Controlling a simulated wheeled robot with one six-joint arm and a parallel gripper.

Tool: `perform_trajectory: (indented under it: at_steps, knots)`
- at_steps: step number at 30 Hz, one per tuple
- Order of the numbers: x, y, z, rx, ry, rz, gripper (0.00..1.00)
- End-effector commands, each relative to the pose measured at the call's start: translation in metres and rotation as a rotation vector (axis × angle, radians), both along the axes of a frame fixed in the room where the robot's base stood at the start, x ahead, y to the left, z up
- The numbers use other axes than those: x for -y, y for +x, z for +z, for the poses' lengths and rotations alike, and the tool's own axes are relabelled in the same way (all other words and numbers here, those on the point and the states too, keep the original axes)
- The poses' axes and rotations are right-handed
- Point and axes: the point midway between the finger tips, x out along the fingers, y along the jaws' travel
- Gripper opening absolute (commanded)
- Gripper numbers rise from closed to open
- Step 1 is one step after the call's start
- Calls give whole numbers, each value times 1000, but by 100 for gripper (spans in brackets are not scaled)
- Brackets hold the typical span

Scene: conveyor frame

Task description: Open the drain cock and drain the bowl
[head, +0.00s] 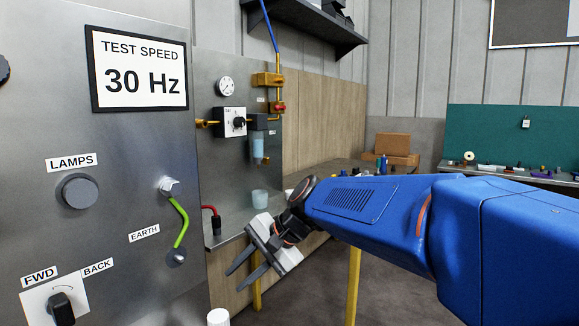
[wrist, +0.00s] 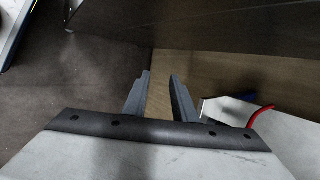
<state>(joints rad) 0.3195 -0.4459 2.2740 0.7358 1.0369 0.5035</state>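The filter bowl (head: 257,147) is a pale blue clear cup under the air unit on the grey panel in the head view. A small dark part at its lower end (head: 266,160) may be the drain cock; it is too small to tell its position. A clear bluish beaker (head: 260,198) stands on the bench ledge below the bowl. My gripper (head: 239,279) is open and empty, low in front of the bench, well below the bowl and beaker. Its two spread fingers show in the wrist view (wrist: 159,75); the bowl does not.
A pressure gauge (head: 226,87), a regulator knob (head: 239,123) and brass valves (head: 268,79) sit on the panel. A red lead (head: 216,221) rises left of the beaker. The test-speed panel (head: 120,200) stands close on the left. A cardboard box (head: 392,144) is behind.

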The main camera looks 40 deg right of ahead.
Motion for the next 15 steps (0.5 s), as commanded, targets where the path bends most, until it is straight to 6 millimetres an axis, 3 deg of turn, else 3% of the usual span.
perform_trajectory:
  at_steps: [3, 8, 15]
  knots:
    - [24, 50, 29, -25, 225, -191, 25]
    - [71, 115, 73, -41, 544, -427, 25]
    - [179, 190, 134, -36, 1024, -707, 25]
